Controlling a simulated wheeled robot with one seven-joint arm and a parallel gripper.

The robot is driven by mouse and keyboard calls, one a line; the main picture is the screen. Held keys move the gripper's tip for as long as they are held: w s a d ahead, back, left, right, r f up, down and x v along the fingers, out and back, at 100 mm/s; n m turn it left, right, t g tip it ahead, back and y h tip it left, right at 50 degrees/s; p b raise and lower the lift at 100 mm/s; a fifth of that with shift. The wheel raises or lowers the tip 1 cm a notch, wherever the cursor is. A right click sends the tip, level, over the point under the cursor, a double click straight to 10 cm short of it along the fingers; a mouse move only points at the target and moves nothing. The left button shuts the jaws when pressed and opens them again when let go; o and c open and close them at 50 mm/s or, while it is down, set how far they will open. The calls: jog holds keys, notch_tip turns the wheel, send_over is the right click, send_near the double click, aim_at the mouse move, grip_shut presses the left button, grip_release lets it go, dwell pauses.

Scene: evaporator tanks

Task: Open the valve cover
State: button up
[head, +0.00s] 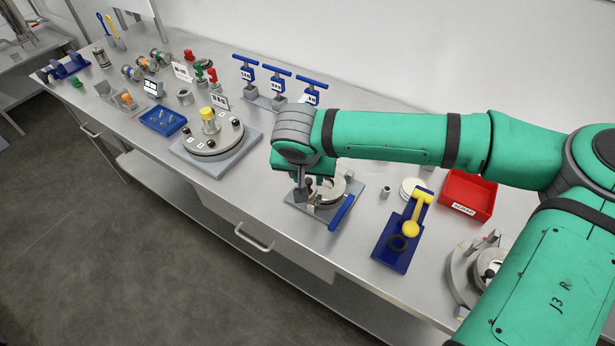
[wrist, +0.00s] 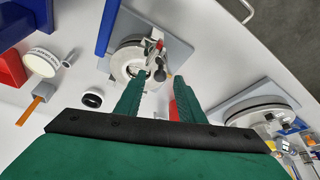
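A round grey metal fitting (head: 328,188) on a square grey base plate (head: 318,208), with a blue bar handle (head: 341,212) at its right, lies under my gripper; it looks like the valve with its cover. In the wrist view the round fitting (wrist: 128,58) is just ahead of the fingers, with the blue bar (wrist: 108,26) at its left and a small red-and-grey part on its right side. My gripper (wrist: 161,77) is open, its two green fingers apart with nothing visibly held between them. My arm hides part of the fitting in the head view; contact cannot be told.
Left of the fitting stands a round flanged lid with a yellow knob (head: 208,122). To the right are a blue stand with a yellow lever (head: 412,225) and a red bin (head: 468,195). Blue T-handled tools (head: 278,85) stand behind. The bench's front edge (head: 250,220) is close.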

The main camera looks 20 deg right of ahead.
jog(key=shift+w+d+f, duration=0.15)
jog(key=shift+f, duration=0.4)
grip_shut()
jog(key=shift+r, duration=0.1)
